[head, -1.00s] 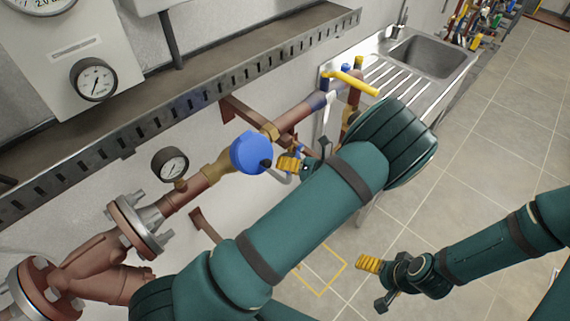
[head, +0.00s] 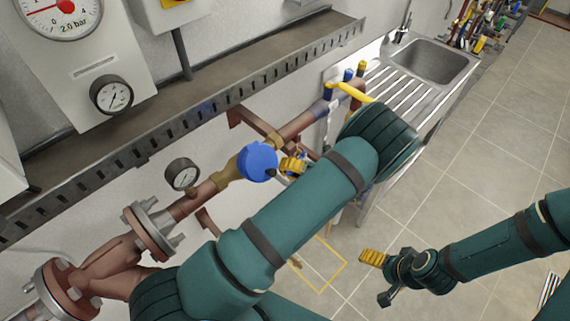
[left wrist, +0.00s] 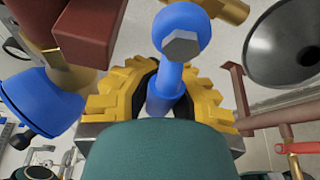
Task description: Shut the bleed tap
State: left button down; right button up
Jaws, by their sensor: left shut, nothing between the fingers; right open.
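The tap with a blue lever and a grey hex nut (left wrist: 180,46) shows in the left wrist view; I take it to be the bleed tap. Its blue lever runs down between the yellow fingers of my left gripper (left wrist: 160,100). I cannot tell whether they touch it. In the head view my left gripper (head: 292,165) is shut, close to the right of a round blue cap (head: 257,161) on the copper pipe. The tap is hidden there behind my left arm. My right gripper (head: 373,258) is open and empty above the floor.
A slotted metal tray (head: 180,122) runs along the wall above the pipe. A small gauge (head: 182,174) and bolted flanges (head: 150,230) lie left of the cap. A yellow lever (head: 352,92) stands near the steel sink (head: 428,60).

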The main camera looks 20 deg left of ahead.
pick_arm(q)
jog(key=shift+d, duration=0.3)
jog(key=c, duration=0.8)
grip_release()
jog(key=shift+d, duration=0.2)
jog(key=shift+c, duration=0.2)
jog(key=shift+a+r, duration=0.1)
jog(key=shift+a, duration=0.1)
jog(key=d, duration=1.2)
jog(key=shift+w+r, duration=0.15)
jog(key=shift+r, duration=0.15)
